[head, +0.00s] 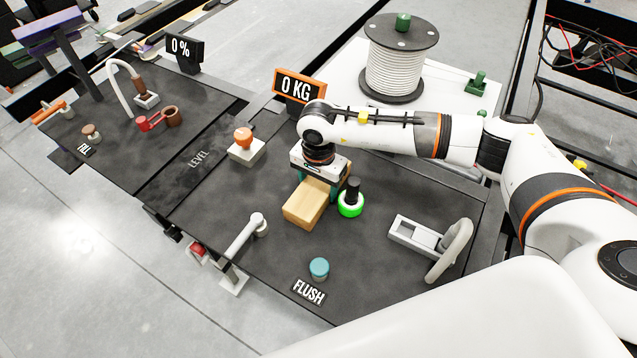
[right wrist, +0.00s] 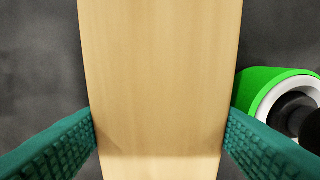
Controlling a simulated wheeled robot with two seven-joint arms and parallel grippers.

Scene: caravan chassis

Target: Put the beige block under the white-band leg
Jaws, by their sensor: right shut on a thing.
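The beige block (head: 305,206) is a long wooden block over the dark table top, below the 0 KG display, in the head view. My right gripper (head: 322,186) points down and is shut on its far end. In the right wrist view the block (right wrist: 160,70) runs between the two teal fingers (right wrist: 160,140). I cannot tell whether it rests on the table or is slightly lifted. A white foot plate (head: 234,280) shows below the table's front edge; I cannot tell whether it belongs to the white-band leg. My left gripper is not in view.
A green-ringed knob (head: 350,203) stands close right of the block. A white lever (head: 245,238) is to its front left, a teal button (head: 319,267) in front, an orange-topped button (head: 244,138) behind left. A white slotted fixture (head: 418,235) stands right. A red part (head: 197,250) shows below the edge.

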